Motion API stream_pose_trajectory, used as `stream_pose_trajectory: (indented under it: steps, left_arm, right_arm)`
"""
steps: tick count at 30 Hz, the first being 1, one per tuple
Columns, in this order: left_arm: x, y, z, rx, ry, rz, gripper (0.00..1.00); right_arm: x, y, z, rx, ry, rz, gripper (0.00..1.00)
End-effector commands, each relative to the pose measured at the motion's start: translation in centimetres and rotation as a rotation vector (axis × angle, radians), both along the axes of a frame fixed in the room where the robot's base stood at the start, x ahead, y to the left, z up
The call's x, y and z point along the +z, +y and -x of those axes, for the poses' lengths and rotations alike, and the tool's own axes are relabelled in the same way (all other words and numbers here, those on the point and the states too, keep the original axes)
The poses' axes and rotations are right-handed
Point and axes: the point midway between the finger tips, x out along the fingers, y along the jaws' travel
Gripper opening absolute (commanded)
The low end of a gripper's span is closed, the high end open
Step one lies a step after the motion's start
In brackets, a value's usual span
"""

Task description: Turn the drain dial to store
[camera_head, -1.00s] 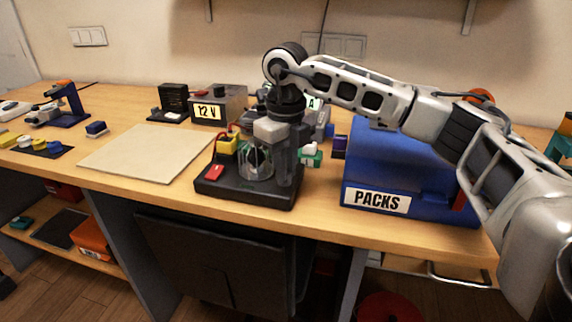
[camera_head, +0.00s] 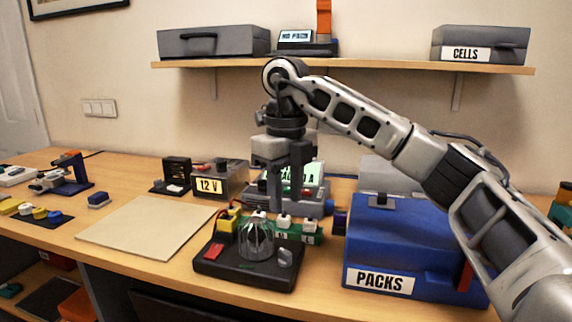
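A black drain unit (camera_head: 225,268) stands near the table's front edge. It carries a clear dome (camera_head: 256,240), a red button (camera_head: 213,251), a yellow connector (camera_head: 226,222) and a small grey knob (camera_head: 285,258), which looks like the drain dial; its setting is too small to read. My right gripper (camera_head: 288,208) points down above and behind the knob, apart from it. Its dark fingers overlap in this view, so their opening is unclear, and nothing shows held. My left gripper is not in view.
A green board (camera_head: 298,232) and a grey meter with a lit screen (camera_head: 308,177) are behind the unit. A blue PACKS box (camera_head: 405,240) stands close on the right. A 12 V supply (camera_head: 222,180) is behind left. A bare beige mat (camera_head: 145,226) lies left.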

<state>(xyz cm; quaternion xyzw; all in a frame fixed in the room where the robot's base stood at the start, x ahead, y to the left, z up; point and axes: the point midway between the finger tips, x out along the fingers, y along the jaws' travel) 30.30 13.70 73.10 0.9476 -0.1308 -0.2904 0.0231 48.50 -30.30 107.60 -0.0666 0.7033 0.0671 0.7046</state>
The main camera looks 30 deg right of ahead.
Motion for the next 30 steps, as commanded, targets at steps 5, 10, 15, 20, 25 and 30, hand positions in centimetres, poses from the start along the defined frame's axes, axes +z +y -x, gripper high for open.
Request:
stream_pose_trajectory:
  steps: [5,10,15,20,25,30]
  left_arm:
    - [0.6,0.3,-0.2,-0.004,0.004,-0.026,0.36]
    - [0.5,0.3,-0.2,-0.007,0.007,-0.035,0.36]
    - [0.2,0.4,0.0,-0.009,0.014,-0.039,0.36]
    - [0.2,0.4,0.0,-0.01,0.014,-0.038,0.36]
    - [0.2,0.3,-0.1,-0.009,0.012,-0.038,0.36]
    - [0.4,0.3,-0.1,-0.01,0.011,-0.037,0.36]
  right_arm:
    - [3.4,0.0,0.0,0.0,-0.001,0.001,0.35]
    - [4.4,0.0,0.0,0.001,0.0,0.0,0.35]
    - [4.4,0.0,0.0,0.001,0.001,0.0,0.35]
    - [4.4,0.0,0.0,0.001,0.001,0.0,0.35]
    - [4.4,0.0,0.0,0.001,0.001,0.0,0.35]
    - [3.4,1.2,-0.2,0.03,0.007,-0.031,0.35]
